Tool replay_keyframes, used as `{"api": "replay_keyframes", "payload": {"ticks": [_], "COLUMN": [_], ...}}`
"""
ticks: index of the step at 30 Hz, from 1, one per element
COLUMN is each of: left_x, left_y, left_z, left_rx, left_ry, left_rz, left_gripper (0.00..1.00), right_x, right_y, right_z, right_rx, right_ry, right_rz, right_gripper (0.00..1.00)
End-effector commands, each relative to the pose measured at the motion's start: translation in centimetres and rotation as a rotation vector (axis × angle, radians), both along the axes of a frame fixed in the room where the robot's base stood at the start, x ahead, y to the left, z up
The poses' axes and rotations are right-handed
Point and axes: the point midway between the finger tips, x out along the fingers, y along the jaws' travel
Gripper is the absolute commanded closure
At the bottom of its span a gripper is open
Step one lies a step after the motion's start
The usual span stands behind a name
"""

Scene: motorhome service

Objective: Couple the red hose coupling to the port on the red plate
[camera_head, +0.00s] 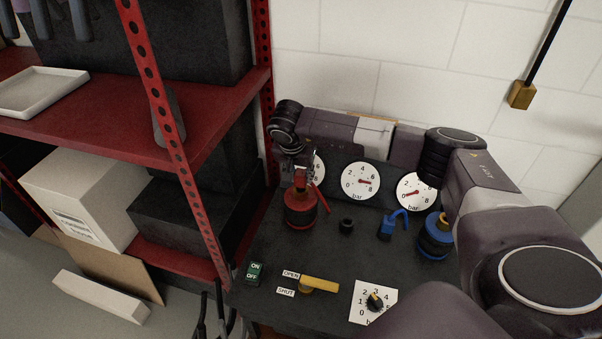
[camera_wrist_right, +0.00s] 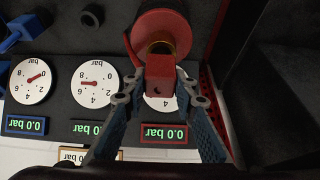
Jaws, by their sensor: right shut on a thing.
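My right gripper (camera_head: 298,172) is shut on the red hose coupling (camera_wrist_right: 160,76), a red block between its two blue-grey fingers (camera_wrist_right: 158,100). The coupling also shows in the head view (camera_head: 300,180), directly above a round red-topped, dark-sided fitting (camera_head: 300,210) at the back left of the bench. In the wrist view a brass ring (camera_wrist_right: 160,47) shows between the coupling and the red disc (camera_wrist_right: 162,22). I cannot tell whether the coupling is seated. Dark finger-like parts at the bottom edge (camera_head: 218,318) seem to be my left gripper; its opening is unclear.
Several pressure gauges (camera_head: 360,181) stand behind. A black knob (camera_head: 346,226), a blue coupling (camera_head: 388,228) and a blue fitting (camera_head: 435,238) are to the right. A yellow lever (camera_head: 319,284), green switch (camera_head: 255,271) and dial (camera_head: 374,302) lie in front. A red shelf (camera_head: 170,130) flanks the left.

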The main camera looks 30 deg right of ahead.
Motion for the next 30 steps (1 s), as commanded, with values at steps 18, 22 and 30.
{"api": "replay_keyframes", "payload": {"ticks": [18,22,30], "left_x": [0.1,0.2,0.3], "left_y": [-0.3,-0.2,0.4], "left_z": [-1.5,-1.7,-1.7], "left_rx": [-0.003,-0.001,0.006], "left_ry": [0.000,-0.001,-0.002], "left_rz": [0.000,0.000,0.001], "left_gripper": [0.60,0.60,0.60], "right_x": [0.0,0.0,0.0], "right_y": [0.0,0.0,0.0], "right_z": [-2.0,-2.3,-2.3], "right_rx": [0.000,-0.001,-0.001], "right_ry": [0.000,-0.001,0.001], "right_rz": [0.000,0.000,0.000], "right_gripper": [1.00,1.00,0.55]}}
